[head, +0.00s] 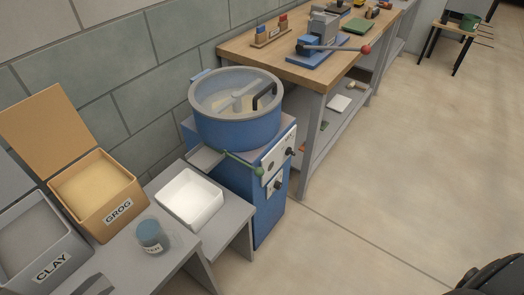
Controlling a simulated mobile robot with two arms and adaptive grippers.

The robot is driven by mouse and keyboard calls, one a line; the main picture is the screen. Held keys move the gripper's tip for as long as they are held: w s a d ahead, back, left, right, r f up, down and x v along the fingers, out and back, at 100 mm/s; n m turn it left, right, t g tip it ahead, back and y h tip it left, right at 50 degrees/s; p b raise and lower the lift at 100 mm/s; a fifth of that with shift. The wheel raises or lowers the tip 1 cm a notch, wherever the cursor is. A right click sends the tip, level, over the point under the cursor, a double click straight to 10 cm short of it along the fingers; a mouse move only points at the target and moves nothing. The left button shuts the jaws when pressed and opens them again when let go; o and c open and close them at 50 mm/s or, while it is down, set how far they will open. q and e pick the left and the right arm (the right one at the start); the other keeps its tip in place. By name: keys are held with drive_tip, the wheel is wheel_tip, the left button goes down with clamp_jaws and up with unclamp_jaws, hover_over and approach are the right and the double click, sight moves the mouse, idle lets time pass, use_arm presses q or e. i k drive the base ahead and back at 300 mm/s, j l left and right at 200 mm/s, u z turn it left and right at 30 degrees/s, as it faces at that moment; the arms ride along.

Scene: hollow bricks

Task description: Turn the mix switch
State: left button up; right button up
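The blue mixer (238,130) stands against the wall in the middle of the head view. Its round drum has a see-through lid (235,92) with a black handle; a stirring arm shows inside. A pale control panel (269,170) on its right-hand face carries two black knobs, an upper one (291,151) and a lower one (277,186). Their labels are too small to read, so I cannot tell which is the mix switch. A dark part of mine, seemingly my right gripper (498,279), shows at the bottom right corner, far from the panel; its fingers are hidden.
A green-ended lever (243,162) sticks out at the mixer's front. A white tray (190,198), a blue-grey cup (150,236), a GROG bin (97,196) and a CLAY bin (42,249) stand left. A wooden workbench (283,62) stands behind. The floor at right is clear.

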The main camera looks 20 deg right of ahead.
sight(289, 152)
drive_tip(key=i+l+u, duration=0.1)
drive_tip(key=l+u, duration=0.25)
drive_tip(key=l, duration=0.3)
drive_tip(key=l+u, duration=0.4)
drive_tip(key=l, duration=0.25)
drive_tip(key=k+l+u, duration=0.1)
drive_tip(key=l+u, duration=0.25)
drive_tip(key=l, duration=0.25)
